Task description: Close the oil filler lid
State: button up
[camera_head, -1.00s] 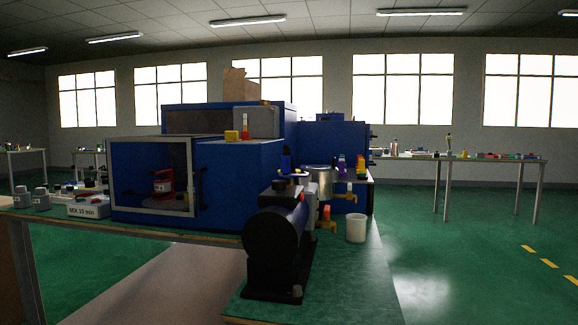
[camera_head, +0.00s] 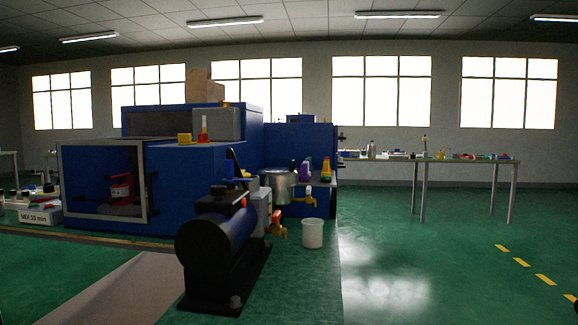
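A dark cylindrical machine (camera_head: 212,245) stands on a green surface in the near middle of the head view. It has a raised block (camera_head: 216,204) on top. A dark blue upright or tilted piece (camera_head: 235,163) shows just behind that top. It may be the oil filler lid standing open, but I cannot tell for sure at this size. The filler opening cannot be made out. My gripper is not in view.
A large blue cabinet (camera_head: 190,190) with a framed clear front stands behind, left. A metal pot (camera_head: 277,185), taps with an orange-red handle (camera_head: 277,217) and a white cup (camera_head: 313,233) are right of the machine. Open green floor (camera_head: 430,255) lies further right.

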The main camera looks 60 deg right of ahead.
aim_at(244, 175)
jog(key=k+l+z, duration=0.3)
jog(key=l+z, duration=0.15)
jog(key=l, duration=0.15)
jog(key=k+l+z, duration=0.2)
jog(key=l, duration=0.15)
jog(key=l+z, duration=0.25)
jog(key=i+l, duration=0.05)
jog(key=l, duration=0.05)
